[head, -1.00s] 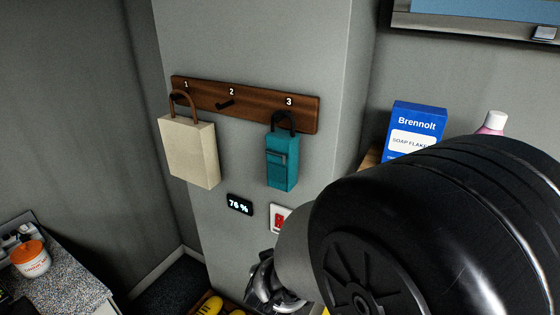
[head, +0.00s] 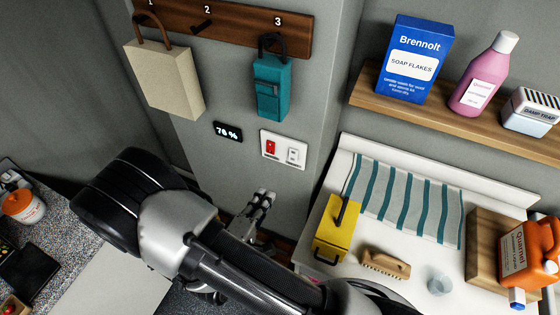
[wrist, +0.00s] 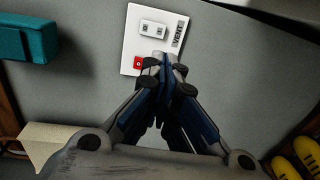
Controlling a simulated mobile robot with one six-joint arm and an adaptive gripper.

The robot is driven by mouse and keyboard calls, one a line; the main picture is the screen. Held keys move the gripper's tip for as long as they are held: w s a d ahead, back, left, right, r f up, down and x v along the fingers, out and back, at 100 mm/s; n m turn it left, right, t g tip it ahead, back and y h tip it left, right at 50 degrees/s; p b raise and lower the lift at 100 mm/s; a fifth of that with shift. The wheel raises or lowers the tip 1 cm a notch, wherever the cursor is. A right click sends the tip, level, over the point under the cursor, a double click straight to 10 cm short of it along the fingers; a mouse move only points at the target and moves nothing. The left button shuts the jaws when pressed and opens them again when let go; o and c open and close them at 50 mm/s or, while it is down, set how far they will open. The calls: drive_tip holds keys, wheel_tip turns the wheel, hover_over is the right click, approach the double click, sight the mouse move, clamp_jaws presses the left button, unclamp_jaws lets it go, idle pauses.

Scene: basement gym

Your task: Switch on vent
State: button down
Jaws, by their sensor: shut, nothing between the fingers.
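A white switch plate (head: 284,149) is on the grey wall pillar, below the teal bag. It has a red switch (head: 270,147) on the left and a white switch (head: 293,155) on the right. In the wrist view the plate (wrist: 130,40) appears turned, with the word VENT (wrist: 178,34) beside the white switch (wrist: 153,29). My gripper (head: 266,198) is shut and empty, below the plate in the head view. Its fingertips (wrist: 166,75) overlap the plate's edge in the wrist view; contact cannot be told.
A small display (head: 228,132) reads 76 %. A cream bag (head: 165,80) and the teal bag (head: 271,90) hang from a wooden hook rail (head: 235,28). A shelf (head: 440,115) and a counter with a yellow box (head: 335,230) stand to the right.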

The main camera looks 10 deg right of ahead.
sight(293, 155)
drive_tip(key=shift+d, duration=0.1)
drive_tip(key=x, duration=1.4)
